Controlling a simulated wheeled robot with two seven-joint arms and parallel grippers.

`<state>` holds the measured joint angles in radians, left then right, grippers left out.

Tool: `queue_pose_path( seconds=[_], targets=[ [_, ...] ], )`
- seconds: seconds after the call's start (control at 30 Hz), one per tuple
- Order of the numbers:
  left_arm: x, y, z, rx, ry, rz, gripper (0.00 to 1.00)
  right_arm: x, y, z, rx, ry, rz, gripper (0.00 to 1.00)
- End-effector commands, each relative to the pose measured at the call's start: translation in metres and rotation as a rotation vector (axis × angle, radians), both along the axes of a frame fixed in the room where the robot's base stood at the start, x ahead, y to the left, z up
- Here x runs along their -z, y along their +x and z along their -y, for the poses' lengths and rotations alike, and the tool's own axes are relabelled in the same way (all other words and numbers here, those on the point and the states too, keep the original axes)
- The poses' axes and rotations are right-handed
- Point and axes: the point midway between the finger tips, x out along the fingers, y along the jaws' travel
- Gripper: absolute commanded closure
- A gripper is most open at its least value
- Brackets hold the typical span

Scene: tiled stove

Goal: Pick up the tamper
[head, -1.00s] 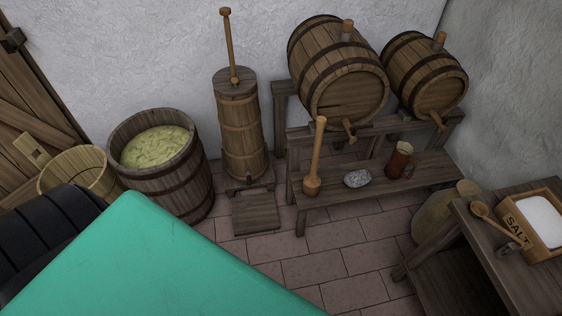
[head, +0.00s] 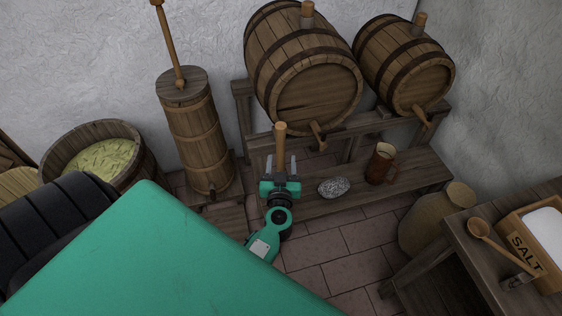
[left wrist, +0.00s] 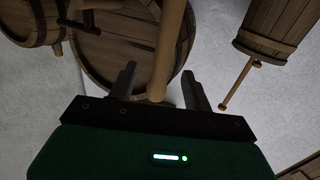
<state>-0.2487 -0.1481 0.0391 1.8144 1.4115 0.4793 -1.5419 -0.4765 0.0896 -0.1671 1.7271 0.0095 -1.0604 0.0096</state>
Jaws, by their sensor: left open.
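The tamper (head: 281,135) is a wooden pole standing upright on the low bench (head: 415,178). Its lower part is hidden behind my left gripper in the head view. My left gripper (head: 281,162) is open, its two fingers on either side of the pole in the picture. In the left wrist view the tamper's pale shaft (left wrist: 168,45) runs up between the open fingers (left wrist: 158,84). The fingers do not visibly touch it; I cannot tell how deep between them it stands. My right gripper is not in view.
A grey stone (head: 334,187) and a brown mug (head: 381,164) stand on the bench right of the tamper. Two barrels (head: 303,85) lie on a rack behind. A churn (head: 198,140) stands left. A sack (head: 437,218) and a table with a salt box (head: 527,258) are right.

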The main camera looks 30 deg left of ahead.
Motion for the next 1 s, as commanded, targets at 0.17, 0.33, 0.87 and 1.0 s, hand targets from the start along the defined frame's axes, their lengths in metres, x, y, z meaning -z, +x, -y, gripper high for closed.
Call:
queue_pose_path(
  seconds=[0.17, 0.33, 0.87, 1.0],
  targets=[
    [0.000, 0.027, -0.016, 0.002, 0.001, 0.000, 0.49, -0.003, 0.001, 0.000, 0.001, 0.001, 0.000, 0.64],
    [0.000, 0.038, -0.023, 0.002, -0.001, 0.001, 0.49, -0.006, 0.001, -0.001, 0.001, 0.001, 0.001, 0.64],
    [-0.001, 0.080, -0.055, 0.003, 0.001, -0.001, 0.49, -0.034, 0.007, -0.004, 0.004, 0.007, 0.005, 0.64],
    [-0.002, 0.080, -0.055, 0.003, 0.000, -0.001, 0.49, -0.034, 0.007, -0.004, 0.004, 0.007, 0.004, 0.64]
  ],
)
